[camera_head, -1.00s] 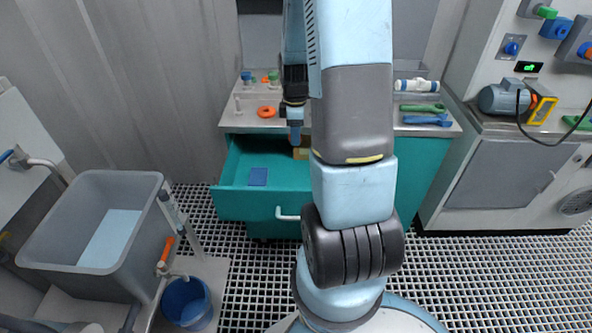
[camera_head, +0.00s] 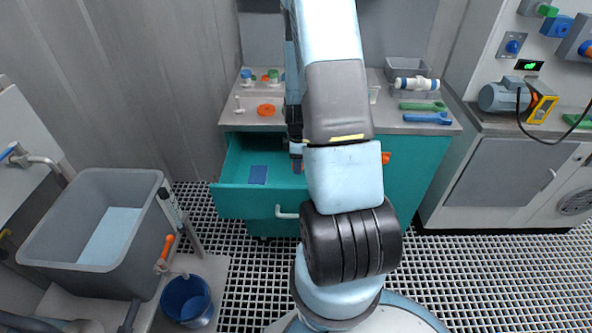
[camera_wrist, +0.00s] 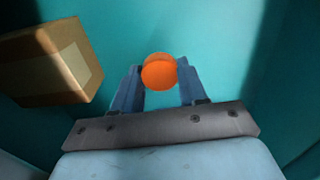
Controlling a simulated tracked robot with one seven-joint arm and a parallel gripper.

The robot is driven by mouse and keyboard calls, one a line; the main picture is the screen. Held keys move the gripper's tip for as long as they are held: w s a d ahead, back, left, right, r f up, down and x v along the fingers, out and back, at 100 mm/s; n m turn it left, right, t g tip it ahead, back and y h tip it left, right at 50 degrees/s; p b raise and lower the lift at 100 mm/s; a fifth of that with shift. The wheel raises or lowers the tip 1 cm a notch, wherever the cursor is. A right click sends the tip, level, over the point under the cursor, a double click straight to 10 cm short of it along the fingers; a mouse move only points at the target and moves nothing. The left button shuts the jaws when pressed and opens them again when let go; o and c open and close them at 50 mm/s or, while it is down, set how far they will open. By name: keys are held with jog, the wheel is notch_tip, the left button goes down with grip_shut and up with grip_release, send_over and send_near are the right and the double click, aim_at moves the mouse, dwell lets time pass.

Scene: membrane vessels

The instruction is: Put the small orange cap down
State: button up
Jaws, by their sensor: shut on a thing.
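The small orange cap (camera_wrist: 159,72) is between the two blue fingertips of my gripper (camera_wrist: 160,86) in the wrist view, and the gripper is shut on it. Below it in that view is the teal floor of the open drawer (camera_wrist: 215,40). In the head view my gripper (camera_head: 298,158) is low over the open teal drawer (camera_head: 232,200), partly behind my arm. A brown cardboard box (camera_wrist: 52,62) lies in the drawer to the left of my gripper in the wrist view. I cannot tell whether the cap touches the drawer floor.
The counter above holds an orange ring (camera_head: 266,109), small coloured caps, green and blue wrenches (camera_head: 427,118) and a grey bin (camera_head: 407,67). A grey tub (camera_head: 60,240) stands at left.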

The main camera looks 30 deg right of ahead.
aim_at(298, 176)
jog(key=shift+f, duration=1.65)
jog(key=o, duration=1.2)
